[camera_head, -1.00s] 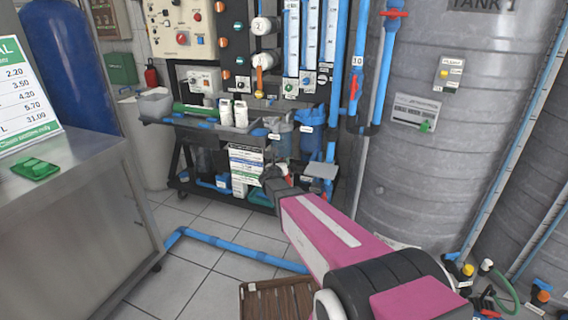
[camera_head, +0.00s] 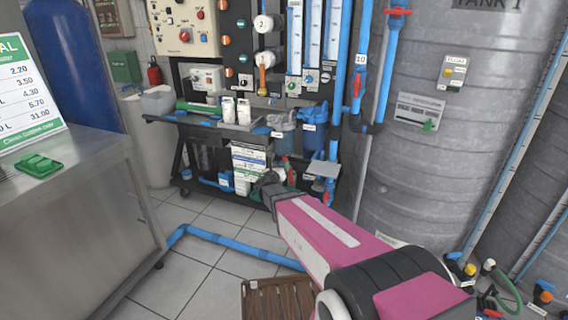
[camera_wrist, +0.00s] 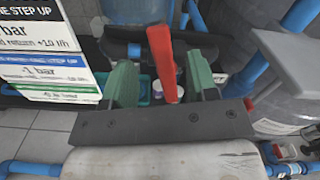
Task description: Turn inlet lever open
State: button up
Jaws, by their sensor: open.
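A red lever (camera_wrist: 163,58) stands up in the middle of the wrist view, likely the inlet lever; no label on it can be read. My gripper (camera_wrist: 160,80) is open, with one green finger on each side of the lever. The lever's lower end lies between the fingers, and I cannot tell whether either finger touches it. In the head view my gripper (camera_head: 268,182) is small and dark, low in front of the rack, and hides what is right behind it.
A printed pressure sheet (camera_wrist: 45,45) hangs close to the left of my gripper. A grey plate (camera_wrist: 290,75) and blue pipes are close on the right. A black rack shelf (camera_head: 205,126) is above. A blue floor pipe (camera_head: 235,246) and a brown slatted crate (camera_head: 280,300) lie below.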

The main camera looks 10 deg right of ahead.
jog(key=shift+v, duration=2.35)
